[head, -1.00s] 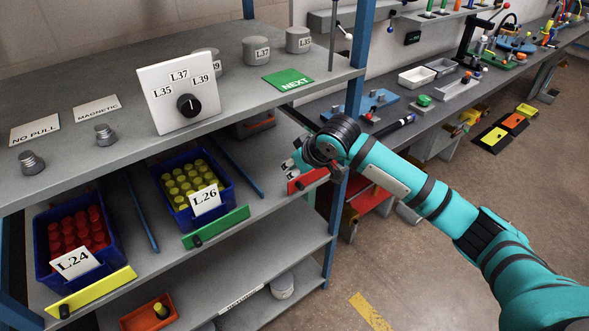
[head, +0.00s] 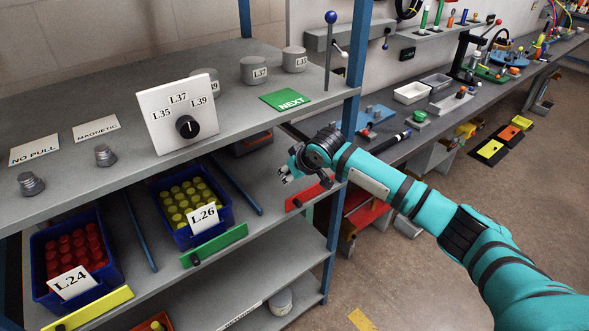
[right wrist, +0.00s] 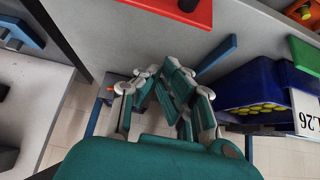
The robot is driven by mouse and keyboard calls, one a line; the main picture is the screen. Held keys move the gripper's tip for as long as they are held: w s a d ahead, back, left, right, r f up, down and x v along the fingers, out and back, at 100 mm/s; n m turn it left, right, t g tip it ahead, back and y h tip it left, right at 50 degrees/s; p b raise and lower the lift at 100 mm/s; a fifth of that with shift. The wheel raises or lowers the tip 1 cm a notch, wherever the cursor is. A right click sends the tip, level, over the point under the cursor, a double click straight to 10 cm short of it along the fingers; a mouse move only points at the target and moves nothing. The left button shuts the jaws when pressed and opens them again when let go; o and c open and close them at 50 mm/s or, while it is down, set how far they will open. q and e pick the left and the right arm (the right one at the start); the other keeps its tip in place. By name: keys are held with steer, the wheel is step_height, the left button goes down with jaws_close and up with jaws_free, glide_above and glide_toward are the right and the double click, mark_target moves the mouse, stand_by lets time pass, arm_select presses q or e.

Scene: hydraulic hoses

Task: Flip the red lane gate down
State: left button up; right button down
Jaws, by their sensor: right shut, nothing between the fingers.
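The red lane gate (head: 308,196) is a flat red bar along the front edge of the middle shelf, at the right lane. It has a dark knob at its left end. In the right wrist view the red gate (right wrist: 165,8) shows at the top edge with its dark knob. My right gripper (head: 284,175) is just above and behind the gate's left part, apart from it in the picture. In the right wrist view my right gripper (right wrist: 163,75) has its fingers together, with nothing between them. My left gripper is not in view.
The green gate (head: 215,245) and yellow gate (head: 90,309) front the other lanes, with blue bins of yellow pieces (head: 190,200) and red pieces (head: 75,252) behind. A blue divider (head: 237,188) lies left of my gripper. The upper shelf (head: 235,110) overhangs the lanes.

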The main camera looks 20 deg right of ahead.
steer(key=x, duration=0.4)
steer(key=shift+r, duration=0.1)
steer(key=shift+s+d+p, duration=0.15)
steer(key=shift+s+p, duration=0.1)
steer(key=shift+p, duration=0.35)
steer(key=shift+s+d+p, duration=0.3)
steer(key=shift+s+p, duration=0.1)
steer(key=shift+s, duration=0.45)
steer(key=shift+s+d+p, duration=0.25)
steer(key=shift+s+p, duration=0.1)
steer(key=shift+s, duration=0.45)
steer(key=shift+w, duration=0.1)
